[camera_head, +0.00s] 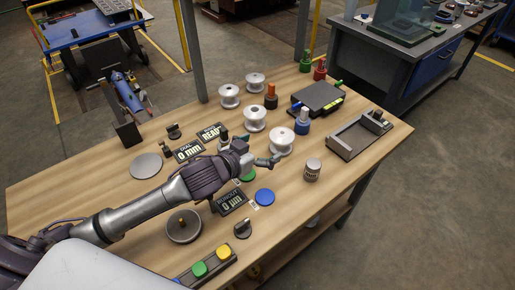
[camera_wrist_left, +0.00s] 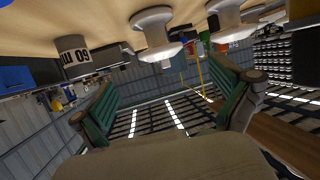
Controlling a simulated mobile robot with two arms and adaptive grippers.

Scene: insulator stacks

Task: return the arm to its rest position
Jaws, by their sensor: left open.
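My left arm comes in from the lower left of the head view and reaches out over the wooden table (camera_head: 90,183). My left gripper (camera_head: 263,155) is above the middle of the table, close to a white insulator spool (camera_head: 281,141). In the left wrist view my left gripper (camera_wrist_left: 170,95) shows its two green-padded fingers spread wide with nothing between them. That view is tilted, with the tabletop along its upper edge. My right gripper is in neither view.
Several white spools stand behind the gripper. Displays, including one reading RUNOUT (camera_head: 230,202), a blue disc (camera_head: 265,197), a small can (camera_head: 312,169) and a grey tray (camera_head: 358,135) surround it. Bare wood shows at front right.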

